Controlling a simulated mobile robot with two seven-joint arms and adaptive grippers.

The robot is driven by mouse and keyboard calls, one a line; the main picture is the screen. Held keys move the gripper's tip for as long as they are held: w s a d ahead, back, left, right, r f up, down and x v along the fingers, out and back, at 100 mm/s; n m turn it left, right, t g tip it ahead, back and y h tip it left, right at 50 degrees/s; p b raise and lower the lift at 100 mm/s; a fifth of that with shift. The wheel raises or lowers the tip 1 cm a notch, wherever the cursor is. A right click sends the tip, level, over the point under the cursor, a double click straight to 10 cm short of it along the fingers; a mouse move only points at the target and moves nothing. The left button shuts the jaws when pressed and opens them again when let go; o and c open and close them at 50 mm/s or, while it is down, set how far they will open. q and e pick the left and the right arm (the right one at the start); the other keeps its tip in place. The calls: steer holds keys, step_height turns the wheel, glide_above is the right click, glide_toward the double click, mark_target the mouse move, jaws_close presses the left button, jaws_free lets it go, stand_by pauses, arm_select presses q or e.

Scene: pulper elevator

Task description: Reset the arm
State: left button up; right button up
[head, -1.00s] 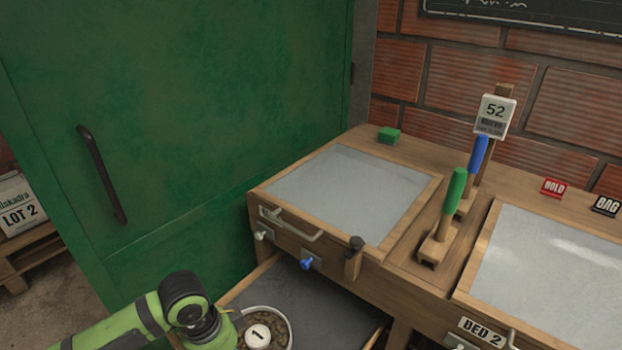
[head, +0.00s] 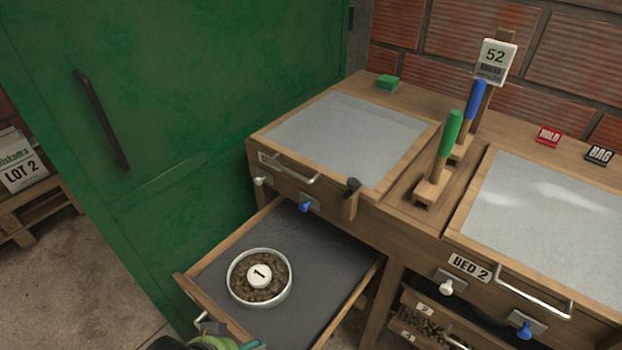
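My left arm shows only as a small green and dark piece at the bottom edge of the head view, by the front of the pulled-out drawer (head: 330,315). Its fingers are not in view. My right arm and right gripper are not in view. A round white-rimmed bowl (head: 232,290) of brownish beans, with a white disc (head: 259,275) marked 1 on top, stands in the drawer. No gripper is seen touching it.
The tall green door (head: 190,110) with a dark handle is at left. The wooden bench has grey beds (head: 345,135), a green lever (head: 449,140) and a blue lever (head: 474,103). A LOT 2 sack (head: 20,165) lies on a pallet. Floor shows at lower left.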

arm_select(q)
steer(key=s+a+f+n+y, duration=0.2)
steer(key=s+a+n, duration=0.2)
steer(key=s+a, duration=0.15)
step_height(320, 180, down, 20)
steer(key=s+f+g+p, duration=0.1)
steer(key=g, duration=0.1)
steer(key=s+a+f+p, duration=0.1)
steer(key=s+a+f, duration=0.2)
steer(key=s+f, duration=0.9)
steer(key=s, duration=0.3)
steer(key=shift+s+f+m+g+p, duration=0.2)
steer(key=shift+m+g+p, duration=0.15)
steer(key=shift+m+g, duration=0.05)
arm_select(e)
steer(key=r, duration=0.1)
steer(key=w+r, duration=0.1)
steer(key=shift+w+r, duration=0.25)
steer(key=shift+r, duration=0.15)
